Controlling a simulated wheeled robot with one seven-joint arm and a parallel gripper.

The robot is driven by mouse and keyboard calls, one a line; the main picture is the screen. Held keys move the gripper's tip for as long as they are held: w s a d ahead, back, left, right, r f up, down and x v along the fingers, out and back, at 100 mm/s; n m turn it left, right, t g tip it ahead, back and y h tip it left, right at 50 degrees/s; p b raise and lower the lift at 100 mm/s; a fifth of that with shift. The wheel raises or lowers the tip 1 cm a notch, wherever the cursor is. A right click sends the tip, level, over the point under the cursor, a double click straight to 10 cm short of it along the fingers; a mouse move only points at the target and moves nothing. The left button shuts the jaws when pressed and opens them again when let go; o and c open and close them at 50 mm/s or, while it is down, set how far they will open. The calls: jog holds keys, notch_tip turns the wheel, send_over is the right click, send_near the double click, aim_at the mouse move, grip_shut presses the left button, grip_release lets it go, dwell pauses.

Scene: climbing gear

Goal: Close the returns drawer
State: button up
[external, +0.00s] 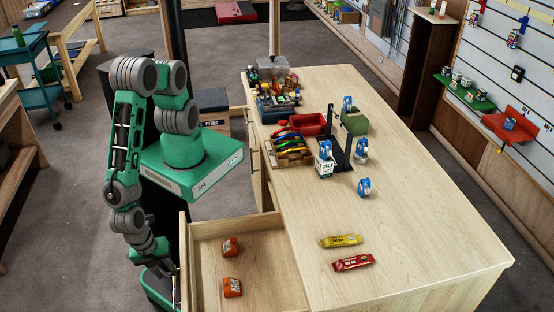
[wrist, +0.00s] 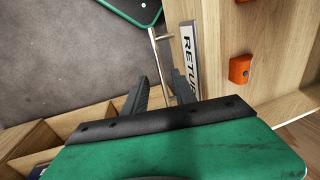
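The returns drawer (external: 264,262) stands pulled out from the wooden counter, with two orange items (external: 231,247) inside. In the wrist view, the drawer front (wrist: 213,45) carries a label plate (wrist: 190,58) reading "RETUR", the rest hidden. A thin metal handle (wrist: 157,52) stands off the front. My gripper (wrist: 160,88) is at the outer side of the drawer front, its two dark fingers apart. The handle's lower end lies between the fingers in the picture; I cannot tell whether they touch it. In the external view my wrist is left of the drawer front and the fingers are hidden.
The counter top (external: 410,215) holds a yellow bar (external: 341,241) and a red bar (external: 353,263) near the drawer. Bins of gear (external: 290,150) and a display stand sit farther back. Grey floor (wrist: 70,45) is free beside the drawer front.

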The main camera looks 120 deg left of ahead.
aim_at(174, 282)
jog(key=f+b, duration=0.2)
jog(key=f, duration=0.1)
jog(key=f+b, duration=0.1)
jog(key=f, duration=0.1)
jog(key=shift+w+a+f, duration=0.1)
jog(key=shift+w+a, duration=0.25)
jog(key=shift+w, duration=0.05)
grip_shut()
dwell(0.9)
